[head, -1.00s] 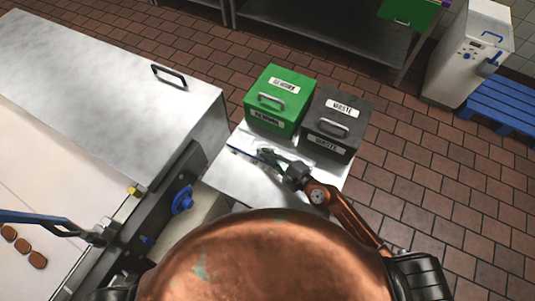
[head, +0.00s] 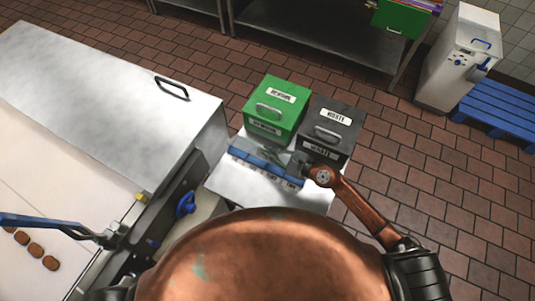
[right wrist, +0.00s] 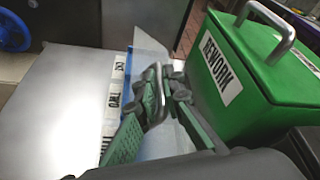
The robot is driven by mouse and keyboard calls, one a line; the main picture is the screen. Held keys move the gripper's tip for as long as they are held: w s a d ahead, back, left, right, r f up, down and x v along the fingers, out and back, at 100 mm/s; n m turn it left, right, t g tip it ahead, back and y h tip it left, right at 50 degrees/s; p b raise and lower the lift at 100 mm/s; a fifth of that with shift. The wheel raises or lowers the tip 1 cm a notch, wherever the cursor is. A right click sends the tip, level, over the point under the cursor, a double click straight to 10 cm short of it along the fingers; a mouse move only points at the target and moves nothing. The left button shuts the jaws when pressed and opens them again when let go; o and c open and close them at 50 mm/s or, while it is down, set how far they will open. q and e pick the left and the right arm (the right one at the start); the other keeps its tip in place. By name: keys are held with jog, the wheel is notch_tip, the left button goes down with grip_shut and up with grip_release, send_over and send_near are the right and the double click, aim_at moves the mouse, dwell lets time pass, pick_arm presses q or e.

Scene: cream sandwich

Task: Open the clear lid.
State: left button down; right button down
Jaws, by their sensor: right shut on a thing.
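The clear lid stands tilted up in front of the green box and shows as a pale bluish see-through panel in the right wrist view (right wrist: 149,48). Its metal bar handle (right wrist: 158,88) sits between the fingers of my right gripper (right wrist: 163,97), which is shut on it. In the head view my right gripper (head: 291,160) is close to the front of the two boxes, and the lid behind it is hard to make out. A long blue holder (head: 262,166) with white labels lies just in front of the lid. My left gripper is not in view.
The green rework box (head: 276,108) and the dark waste box (head: 331,129) stand right behind the lid. The small metal table (head: 233,185) is bare in front of the holder. A large steel machine (head: 110,105) stands at left.

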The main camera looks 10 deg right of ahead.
jog(key=shift+w+d+r+m, duration=0.25)
jog(key=shift+w+r+m, duration=0.05)
jog(key=shift+w+m, duration=0.1)
dwell(0.3)
jog(key=c, duration=2.3)
grip_release()
jog(key=v, duration=1.2)
jog(key=shift+w+d, duration=0.15)
